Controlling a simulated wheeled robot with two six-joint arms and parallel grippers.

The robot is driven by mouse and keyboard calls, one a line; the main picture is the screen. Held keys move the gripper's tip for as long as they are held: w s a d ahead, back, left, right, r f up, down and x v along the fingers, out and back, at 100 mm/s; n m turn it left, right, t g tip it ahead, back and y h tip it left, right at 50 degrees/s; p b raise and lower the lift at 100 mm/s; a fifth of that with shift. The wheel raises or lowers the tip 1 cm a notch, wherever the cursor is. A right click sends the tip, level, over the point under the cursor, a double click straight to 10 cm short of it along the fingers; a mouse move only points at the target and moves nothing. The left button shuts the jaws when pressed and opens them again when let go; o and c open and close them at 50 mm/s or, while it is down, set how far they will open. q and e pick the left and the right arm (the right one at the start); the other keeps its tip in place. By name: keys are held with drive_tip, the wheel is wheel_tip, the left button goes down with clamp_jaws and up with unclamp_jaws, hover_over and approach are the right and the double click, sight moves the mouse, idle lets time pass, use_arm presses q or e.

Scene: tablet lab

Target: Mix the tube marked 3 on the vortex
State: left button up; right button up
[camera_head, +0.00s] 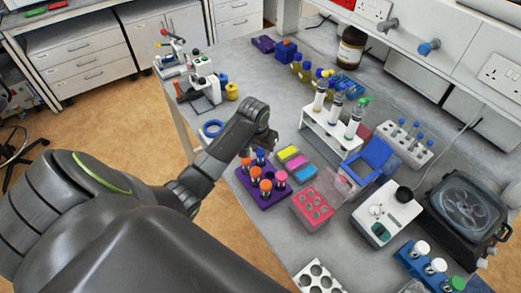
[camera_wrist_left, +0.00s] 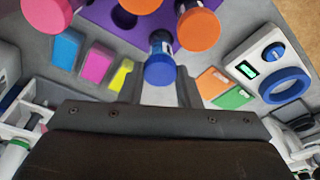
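A purple rack (camera_head: 248,187) holds several tubes with orange, blue and pink caps. In the left wrist view, a blue-capped tube (camera_wrist_left: 160,68) stands nearest my left gripper (camera_wrist_left: 160,84), with its cap in the gap between the open fingers. Orange caps (camera_wrist_left: 198,28) and a magenta cap are beyond it. My left gripper also shows at the rack's far edge in the head view (camera_head: 264,141). No tube number is legible. A white device (camera_head: 388,212) with a black round cup looks like the vortex; it stands right of the racks. My right gripper is not in view.
A pink rack (camera_head: 312,207) and coloured blocks (camera_head: 290,155) sit close beside the purple rack. A white rack (camera_head: 330,130) with tall tubes stands behind. A black round-topped machine (camera_head: 462,207) is at right.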

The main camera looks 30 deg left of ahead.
use_arm(q)
drive_tip(key=shift+r, duration=0.1)
drive_tip(key=shift+c, duration=0.2)
drive_tip(key=shift+r+p, duration=0.3)
drive_tip(key=shift+r, duration=3.35)
